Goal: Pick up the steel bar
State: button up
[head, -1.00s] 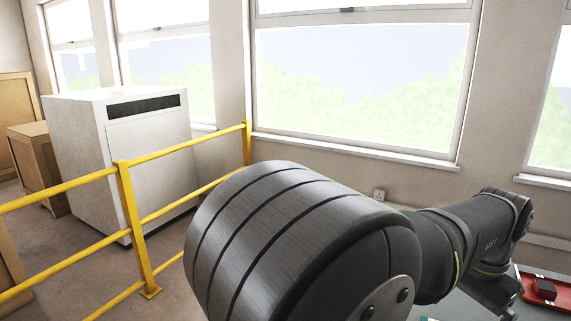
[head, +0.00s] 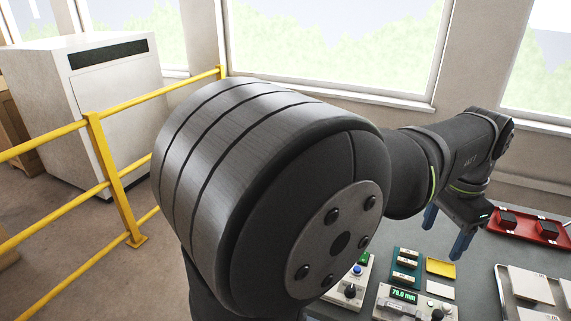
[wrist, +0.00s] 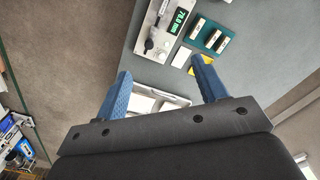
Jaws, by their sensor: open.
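My gripper (head: 446,232) is open and empty, its two blue fingers pointing down above the grey bench. In the wrist view my gripper (wrist: 160,68) shows both fingers apart, with nothing between them. A teal holder (head: 406,267) with several small pale-topped bars lies on the bench, left of and nearer than the fingers in the head view. The teal holder also shows in the wrist view (wrist: 206,36), beyond the right finger. I cannot tell for sure whether one of these bars is the steel bar.
A gauge unit (head: 418,305) with a green readout and a knobbed box (head: 351,284) stand near the teal holder. A yellow square (head: 440,267) lies beside it. A red tray (head: 533,231) holds dark blocks; a tray of white tiles (head: 530,286) is at right. A yellow rail (head: 118,190) stands left.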

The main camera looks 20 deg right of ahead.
jog(key=c, duration=0.5)
jog(key=shift+o, duration=0.2)
jog(key=w+a+f+n+g+h, duration=0.15)
jog(key=w+a+f+n, duration=0.25)
jog(key=n, duration=0.8)
jog(key=n+g+h, duration=0.2)
jog(key=n, duration=1.4)
send_over(393, 306)
jog(key=w+a, duration=0.2)
jog(key=f, duration=1.5)
jog(key=shift+w+d+f, duration=0.1)
jog(key=shift+w+d, duration=0.1)
jog(key=shift+d, duration=0.05)
jog(key=shift+a+x, duration=0.15)
jog(key=shift+x, duration=1.15)
jog(key=shift+a+x, duration=0.15)
jog(key=shift+x, duration=1.2)
